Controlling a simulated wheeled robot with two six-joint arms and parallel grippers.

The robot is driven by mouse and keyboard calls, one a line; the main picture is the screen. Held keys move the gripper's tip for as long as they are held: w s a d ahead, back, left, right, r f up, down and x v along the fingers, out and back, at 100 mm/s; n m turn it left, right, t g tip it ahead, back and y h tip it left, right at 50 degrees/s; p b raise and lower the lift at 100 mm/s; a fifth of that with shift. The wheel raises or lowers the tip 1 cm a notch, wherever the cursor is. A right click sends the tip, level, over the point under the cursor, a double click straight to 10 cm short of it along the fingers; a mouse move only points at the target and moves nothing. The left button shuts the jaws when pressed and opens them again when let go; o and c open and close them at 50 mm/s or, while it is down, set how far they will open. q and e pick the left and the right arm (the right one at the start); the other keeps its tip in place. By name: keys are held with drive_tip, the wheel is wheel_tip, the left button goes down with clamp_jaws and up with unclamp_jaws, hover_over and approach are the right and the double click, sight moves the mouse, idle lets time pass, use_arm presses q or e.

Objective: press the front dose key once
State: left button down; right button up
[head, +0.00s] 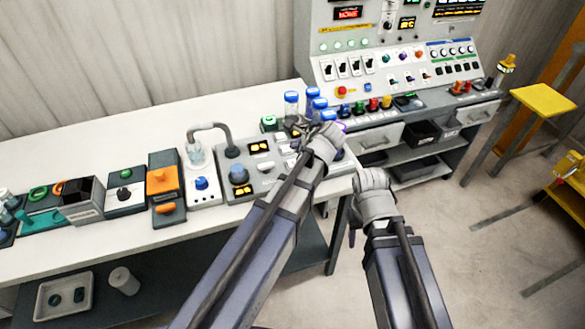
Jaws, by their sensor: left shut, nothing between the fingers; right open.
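A grey dosing panel (262,180) stands on the white bench, with small lit yellow displays, a blue knob (238,174) and several small pale keys (266,166). Which key is the front dose key is too small to tell. My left gripper (304,132) is shut and empty over the panel's right end. It and its wrist hide part of that end, and I cannot tell whether the fingertips touch a key. My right gripper (353,232) is open and empty, hanging beyond the bench's right front corner, apart from the panel.
Blue-capped bottles (291,103) stand close behind my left gripper. An orange-topped box (163,181) and other devices line the bench's left. The front strip of the white bench (110,245) is clear.

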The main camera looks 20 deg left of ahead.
sight(291, 160)
use_arm(q)
drive_tip(key=shift+f+b, duration=2.05)
drive_tip(key=shift+f, duration=0.55)
use_arm(e)
drive_tip(key=shift+f, duration=2.6)
use_arm(q)
drive_tip(key=shift+f, duration=0.1)
use_arm(e)
drive_tip(key=shift+f, duration=0.15)
use_arm(q)
drive_tip(key=shift+f+b, duration=0.3)
drive_tip(key=shift+b, duration=0.15)
use_arm(e)
drive_tip(key=shift+f, duration=0.25)
use_arm(q)
drive_tip(key=shift+f+b, duration=0.5)
use_arm(e)
drive_tip(key=shift+f, duration=0.55)
use_arm(q)
drive_tip(key=shift+r, duration=0.1)
use_arm(e)
drive_tip(key=shift+r, duration=0.15)
use_arm(q)
drive_tip(key=shift+r+p, duration=0.8)
drive_tip(key=shift+p, duration=0.15)
use_arm(e)
drive_tip(key=shift+r, duration=0.8)
